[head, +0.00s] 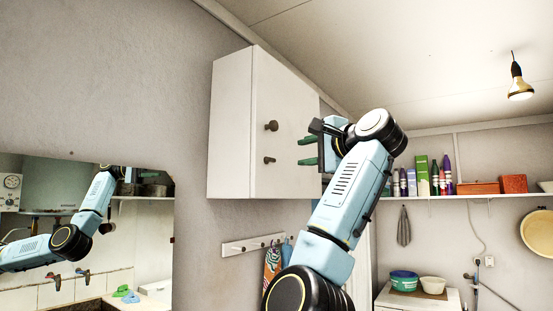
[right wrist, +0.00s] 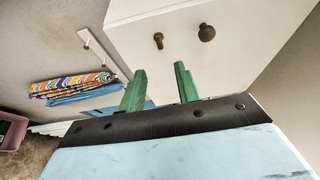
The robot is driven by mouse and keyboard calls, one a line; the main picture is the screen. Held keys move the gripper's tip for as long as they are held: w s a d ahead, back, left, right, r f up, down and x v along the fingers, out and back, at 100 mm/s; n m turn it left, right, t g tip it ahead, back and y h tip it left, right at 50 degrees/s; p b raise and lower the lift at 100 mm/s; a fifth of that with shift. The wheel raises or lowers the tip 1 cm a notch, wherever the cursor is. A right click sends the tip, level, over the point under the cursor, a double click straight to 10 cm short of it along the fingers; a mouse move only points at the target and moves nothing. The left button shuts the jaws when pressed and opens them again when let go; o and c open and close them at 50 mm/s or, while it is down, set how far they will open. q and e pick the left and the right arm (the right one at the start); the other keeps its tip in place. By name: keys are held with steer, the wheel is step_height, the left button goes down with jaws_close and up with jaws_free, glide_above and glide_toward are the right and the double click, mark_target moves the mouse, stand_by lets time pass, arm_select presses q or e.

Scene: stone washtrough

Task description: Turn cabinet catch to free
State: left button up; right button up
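The white cabinet (head: 230,130) hangs on the wall with its door (head: 290,90) shut. The door carries a round dark knob (head: 271,126) and below it a small dark catch (head: 269,160), which looks roughly horizontal. In the right wrist view the catch (right wrist: 158,40) is left of the knob (right wrist: 206,32), both beyond the fingertips. My right gripper (head: 306,151) is at the right of the catch, apart from it, with its green fingers spread and nothing between them. The open fingers (right wrist: 158,76) also show in the right wrist view. My left gripper is not directly in view.
A peg rail (head: 252,243) with hanging cloths (head: 272,265) is below the cabinet. A mirror-like panel (head: 140,230) at the lower left shows a blue arm and taps. A shelf (head: 465,196) with bottles and boxes is at the right. The space before the door's left part looks clear.

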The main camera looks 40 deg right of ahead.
mark_target(273, 160)
steer(key=w+p, duration=0.1)
steer(key=w, duration=0.2)
steer(key=w+p, duration=0.2)
steer(key=w, duration=0.2)
steer(key=w+d+p, duration=0.1)
steer(key=w+p, duration=0.1)
steer(key=w, duration=0.2)
steer(key=shift+w+r, duration=0.1)
steer(key=shift+w+d, duration=0.15)
steer(key=shift+w, duration=0.5)
steer(key=shift+c, duration=0.4)
jaws_close()
